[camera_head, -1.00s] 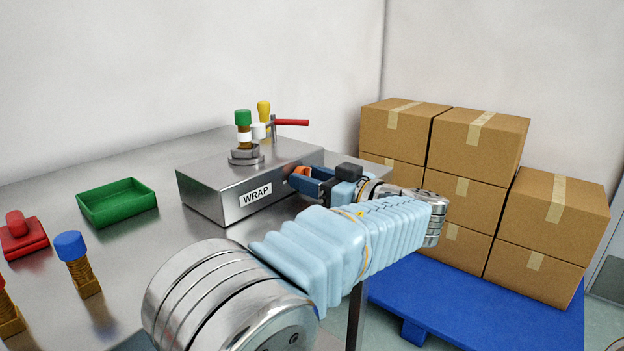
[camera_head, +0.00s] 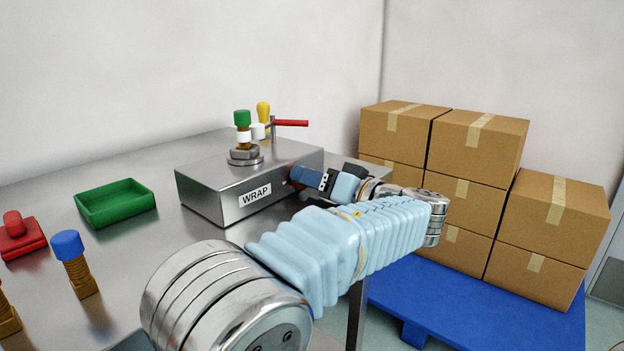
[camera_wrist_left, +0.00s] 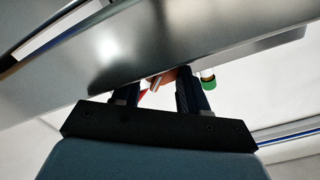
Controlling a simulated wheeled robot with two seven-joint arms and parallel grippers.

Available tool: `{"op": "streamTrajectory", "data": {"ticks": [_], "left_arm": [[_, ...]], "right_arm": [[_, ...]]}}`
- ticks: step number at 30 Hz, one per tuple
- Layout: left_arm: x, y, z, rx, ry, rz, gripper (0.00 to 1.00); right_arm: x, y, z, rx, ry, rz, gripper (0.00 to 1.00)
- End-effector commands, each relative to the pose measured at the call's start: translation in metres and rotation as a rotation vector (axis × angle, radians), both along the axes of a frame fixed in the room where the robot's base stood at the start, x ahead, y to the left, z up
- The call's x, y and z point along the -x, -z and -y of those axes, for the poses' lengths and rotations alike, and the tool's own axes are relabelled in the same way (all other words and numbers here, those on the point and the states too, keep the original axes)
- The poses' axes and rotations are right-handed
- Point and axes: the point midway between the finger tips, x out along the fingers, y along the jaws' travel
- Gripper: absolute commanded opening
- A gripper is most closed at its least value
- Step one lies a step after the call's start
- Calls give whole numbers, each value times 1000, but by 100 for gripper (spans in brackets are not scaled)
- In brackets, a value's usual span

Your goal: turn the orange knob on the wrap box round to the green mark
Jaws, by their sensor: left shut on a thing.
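The wrap box (camera_head: 215,190) is a grey metal box with a WRAP label, standing on the table. My left gripper (camera_head: 299,176) is at the box's front face, right of the label, shut on the orange knob. Its fingers and wrist hide nearly all of the knob in the head view. In the left wrist view the orange knob (camera_wrist_left: 170,76) shows as a small patch between the fingers of the left gripper (camera_wrist_left: 156,90), close against the box. I cannot make out the green mark in either view. My right gripper is not in view.
A bolt with a green cap (camera_head: 242,118) stands on the box, near a red lever (camera_head: 292,123) and a yellow handle (camera_head: 263,110). A green tray (camera_head: 115,215), a red stamp-like block (camera_head: 20,240) and a blue-capped bolt (camera_head: 68,245) are left. Cartons (camera_head: 480,145) stand right.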

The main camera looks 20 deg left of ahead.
Motion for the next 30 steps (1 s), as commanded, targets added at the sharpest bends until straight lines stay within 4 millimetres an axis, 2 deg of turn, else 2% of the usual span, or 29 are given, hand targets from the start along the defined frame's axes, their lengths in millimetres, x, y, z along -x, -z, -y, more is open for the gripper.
{"op": "streamTrajectory", "data": {"ticks": [17,18,22,23,30], "left_arm": [[0,0,1,-16,1,-42,13],[0,0,1,-16,1,-42,45],[0,0,0,-16,1,-42,65],[0,0,0,-15,1,-41,69],[0,0,0,-15,1,-42,69]], "right_arm": [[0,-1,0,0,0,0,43],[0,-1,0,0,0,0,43],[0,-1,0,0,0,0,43],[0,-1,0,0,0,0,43],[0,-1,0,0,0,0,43]]}}
